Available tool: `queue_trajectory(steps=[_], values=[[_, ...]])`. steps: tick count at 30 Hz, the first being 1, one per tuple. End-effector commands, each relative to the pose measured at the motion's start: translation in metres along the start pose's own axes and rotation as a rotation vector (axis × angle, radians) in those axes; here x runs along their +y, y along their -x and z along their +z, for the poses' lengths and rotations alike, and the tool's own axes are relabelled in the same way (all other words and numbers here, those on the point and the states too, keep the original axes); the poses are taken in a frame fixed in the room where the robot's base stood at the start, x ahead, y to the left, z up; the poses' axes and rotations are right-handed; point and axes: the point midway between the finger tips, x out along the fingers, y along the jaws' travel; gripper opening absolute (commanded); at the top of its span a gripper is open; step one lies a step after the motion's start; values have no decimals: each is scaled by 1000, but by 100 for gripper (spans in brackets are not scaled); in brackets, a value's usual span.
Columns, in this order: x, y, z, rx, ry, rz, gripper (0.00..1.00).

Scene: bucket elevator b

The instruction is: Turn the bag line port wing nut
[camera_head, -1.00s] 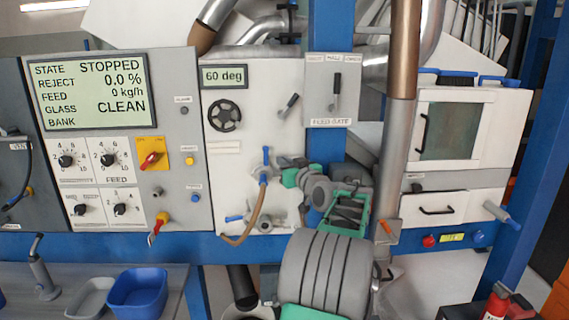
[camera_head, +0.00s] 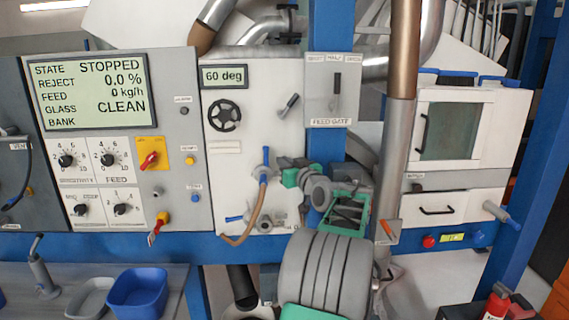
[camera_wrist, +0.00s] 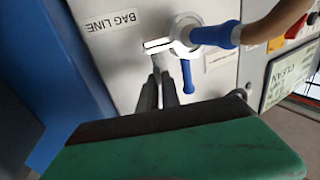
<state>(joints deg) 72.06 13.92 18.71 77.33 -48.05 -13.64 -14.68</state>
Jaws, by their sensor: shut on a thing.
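The bag line port (camera_wrist: 186,28) is a pale metal collar on the white panel, beside an upside-down "BAG LINE" label (camera_wrist: 110,20) in the wrist view. A blue hose fitting (camera_wrist: 215,35) and a blue lever (camera_wrist: 187,76) stand out from it. The wing nut seems to be the pale metal wing (camera_wrist: 157,44) at the port's side. My gripper (camera_wrist: 160,72) is shut on this wing, its dark fingertips close together there. In the head view my gripper (camera_head: 284,163) is just right of the port (camera_head: 264,170); its fingertips are small and the wing is hard to make out.
A brown hose (camera_head: 254,215) hangs from the fitting. A second port (camera_head: 262,221) with a blue lever sits below it. A blue post (camera_head: 331,145) rises behind my arm, and a grey and brown pipe (camera_head: 397,130) stands to the right.

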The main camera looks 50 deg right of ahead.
Motion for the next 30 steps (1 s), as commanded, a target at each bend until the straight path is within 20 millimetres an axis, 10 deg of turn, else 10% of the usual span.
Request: queue_trajectory(steps=[5, 15, 23, 30], values=[[0, 0, 0, 0, 1, 1, 0], [0, 0, 0, 0, 0, 1, 34], [0, 2, 0, 0, 0, 1, 34], [2, 43, 3, 2, 1, 5, 34]])
